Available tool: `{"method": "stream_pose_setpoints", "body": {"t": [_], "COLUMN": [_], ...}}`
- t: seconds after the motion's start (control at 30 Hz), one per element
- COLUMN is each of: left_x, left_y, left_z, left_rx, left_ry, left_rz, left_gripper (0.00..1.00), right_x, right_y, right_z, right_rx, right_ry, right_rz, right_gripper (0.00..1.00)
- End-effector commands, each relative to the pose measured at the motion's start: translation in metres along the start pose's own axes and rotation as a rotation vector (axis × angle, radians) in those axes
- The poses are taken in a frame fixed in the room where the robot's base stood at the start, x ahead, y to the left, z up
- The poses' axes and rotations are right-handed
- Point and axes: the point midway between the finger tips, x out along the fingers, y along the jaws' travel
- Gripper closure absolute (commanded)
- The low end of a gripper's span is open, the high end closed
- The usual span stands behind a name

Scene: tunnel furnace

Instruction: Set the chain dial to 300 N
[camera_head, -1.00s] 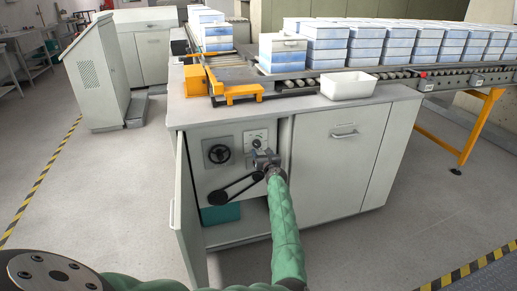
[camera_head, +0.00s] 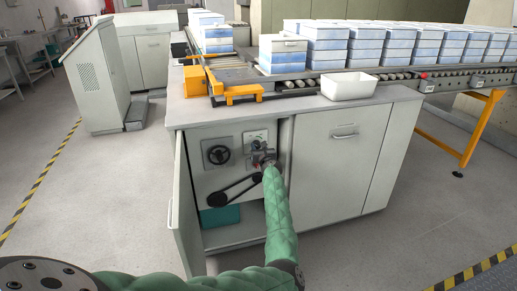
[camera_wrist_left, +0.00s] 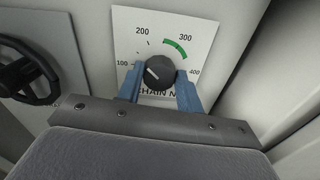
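The chain dial shows in the left wrist view as a dark round knob (camera_wrist_left: 159,72) on a white plate (camera_wrist_left: 126,22) marked 100, 200, 300 and 400. Its white pointer line faces up and left, between 100 and 200. A green arc lies beside 300. My left gripper (camera_wrist_left: 160,80) has its two blue fingers at either side of the knob, with a small gap visible at the left; contact at the right cannot be told. In the head view, the dial plate (camera_head: 254,137) is partly hidden behind my left gripper (camera_head: 262,157). My right gripper is out of view.
A black handwheel (camera_head: 218,155) sits left of the dial, and a black belt drive (camera_head: 235,189) below. The open cabinet door (camera_head: 186,210) stands to the left. A white bin (camera_head: 349,86) rests on the cabinet top, beside the conveyor with stacked blue-white blocks (camera_head: 282,52).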

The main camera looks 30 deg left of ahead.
Motion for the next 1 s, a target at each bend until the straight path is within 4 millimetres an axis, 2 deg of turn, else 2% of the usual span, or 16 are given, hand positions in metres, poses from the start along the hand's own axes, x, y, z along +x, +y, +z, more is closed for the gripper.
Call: {"method": "stream_pose_setpoints", "body": {"t": [0.27, 0.47, 0.83, 0.87, 0.93, 1.0], "left_x": [0.0, 0.0, 0.0, 0.0, 0.0, -0.001], "left_y": [0.0, -0.001, -0.001, -0.001, -0.002, -0.002], "left_z": [0.0, 0.001, 0.001, 0.002, 0.002, 0.001], "left_rx": [0.015, 0.088, 0.395, 0.424, 0.49, 0.557], "left_ry": [0.0, 0.001, 0.002, 0.001, 0.001, 0.002], "left_rz": [0.0, -0.001, -0.001, -0.001, -0.001, -0.001], "left_gripper": [0.87, 0.86, 0.86, 0.86, 0.86, 0.86], "right_x": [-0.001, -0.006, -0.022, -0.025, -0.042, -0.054], "right_y": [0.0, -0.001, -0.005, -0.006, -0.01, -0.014], "right_z": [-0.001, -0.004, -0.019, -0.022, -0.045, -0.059], "right_rx": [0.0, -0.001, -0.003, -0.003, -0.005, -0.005], "right_ry": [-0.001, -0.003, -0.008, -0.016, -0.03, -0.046], "right_rz": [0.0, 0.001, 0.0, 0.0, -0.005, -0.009], "right_gripper": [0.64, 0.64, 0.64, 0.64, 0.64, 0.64]}}
